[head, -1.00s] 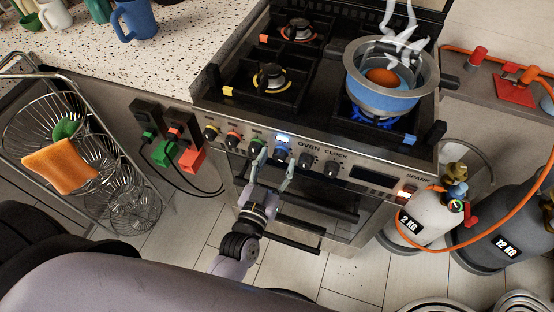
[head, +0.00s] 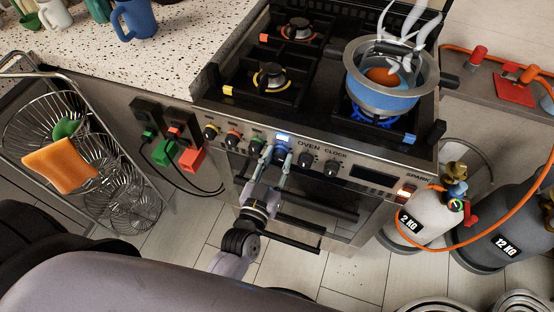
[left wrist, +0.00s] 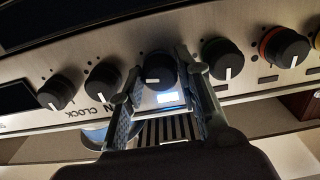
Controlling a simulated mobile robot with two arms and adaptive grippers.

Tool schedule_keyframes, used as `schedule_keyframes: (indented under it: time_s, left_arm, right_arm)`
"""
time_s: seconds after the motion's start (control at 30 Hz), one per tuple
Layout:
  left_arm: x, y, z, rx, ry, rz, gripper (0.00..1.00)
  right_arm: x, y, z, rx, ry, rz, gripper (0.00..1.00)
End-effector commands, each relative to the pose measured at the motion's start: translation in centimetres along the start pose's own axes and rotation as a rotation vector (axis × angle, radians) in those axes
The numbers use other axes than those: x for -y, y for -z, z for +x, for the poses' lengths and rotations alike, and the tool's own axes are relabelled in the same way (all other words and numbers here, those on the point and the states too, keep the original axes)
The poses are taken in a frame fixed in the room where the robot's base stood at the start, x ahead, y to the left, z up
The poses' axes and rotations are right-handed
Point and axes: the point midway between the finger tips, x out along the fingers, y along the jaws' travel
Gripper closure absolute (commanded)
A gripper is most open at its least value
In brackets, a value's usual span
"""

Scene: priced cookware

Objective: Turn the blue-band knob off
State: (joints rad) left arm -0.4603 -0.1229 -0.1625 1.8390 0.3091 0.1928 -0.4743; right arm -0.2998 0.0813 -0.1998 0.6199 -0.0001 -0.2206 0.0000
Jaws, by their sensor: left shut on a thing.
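The blue-band knob (head: 278,153) is on the stove's front panel, just below a small lit display. In the left wrist view the dark knob (left wrist: 159,68) sits between my two fingers, its white mark pointing down and slightly left. My left gripper (head: 279,156) is shut on this knob, one finger on each side; the fingers partly hide it in the head view. It also shows in the left wrist view (left wrist: 161,85). The front right burner has a blue flame (head: 372,115) under a steaming pot (head: 382,95). My right gripper is not in view.
Close beside the held knob are the green-band knob (head: 256,145) and the OVEN knob (head: 305,160). The oven door handle (head: 300,207) lies below my gripper. Gas cylinders (head: 409,228) stand at the right. A wire rack (head: 120,185) stands at the left.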

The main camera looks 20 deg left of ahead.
Motion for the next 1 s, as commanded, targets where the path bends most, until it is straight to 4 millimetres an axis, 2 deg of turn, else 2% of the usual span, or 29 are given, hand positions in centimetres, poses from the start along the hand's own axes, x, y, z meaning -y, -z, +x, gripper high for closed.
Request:
schedule_keyframes:
  time_s: [0.1, 0.47, 0.67, 1.0]
  left_arm:
    - [0.0, 0.0, 0.0, 0.0, 0.001, 0.0, 0.97]
    - [0.0, 0.1, 0.0, 0.0, 0.0, -0.068, 0.97]
    - [-0.1, 0.2, 0.0, 0.001, -0.001, -0.2, 0.97]
    - [-0.1, 0.2, 0.0, 0.0, -0.002, -0.517, 0.97]
  right_arm:
    - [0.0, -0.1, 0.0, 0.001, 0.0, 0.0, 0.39]
    - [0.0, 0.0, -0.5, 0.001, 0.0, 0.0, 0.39]
    - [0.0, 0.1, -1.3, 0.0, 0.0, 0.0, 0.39]
    - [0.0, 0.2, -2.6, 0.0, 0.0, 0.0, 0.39]
